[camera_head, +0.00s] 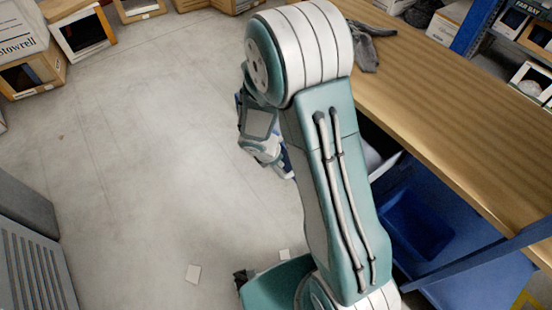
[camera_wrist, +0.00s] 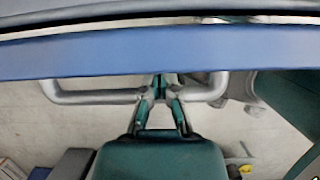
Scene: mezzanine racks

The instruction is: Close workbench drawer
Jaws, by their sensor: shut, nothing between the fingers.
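The blue drawer front (camera_wrist: 90,62) spans the top of the wrist view, with a grey bar handle (camera_wrist: 95,97) below it. My gripper (camera_wrist: 159,88) is shut, its fingertips at the middle of the handle and close against the drawer front. I cannot tell whether they touch it. In the head view the wooden-topped workbench (camera_head: 450,125) is at the right. A pale edge and dark gap (camera_head: 385,165) show under its top, beside my arm, which hides most of the drawer there. My gripper's end is largely hidden in the head view.
A blue bin (camera_head: 418,222) sits under the bench top. A grey glove-like cloth (camera_head: 368,45) lies on the bench. Boxes (camera_head: 82,35) stand along the far left, and a grey slatted unit (camera_head: 35,260) is at lower left. The floor between is mostly clear, with small paper scraps (camera_head: 193,273).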

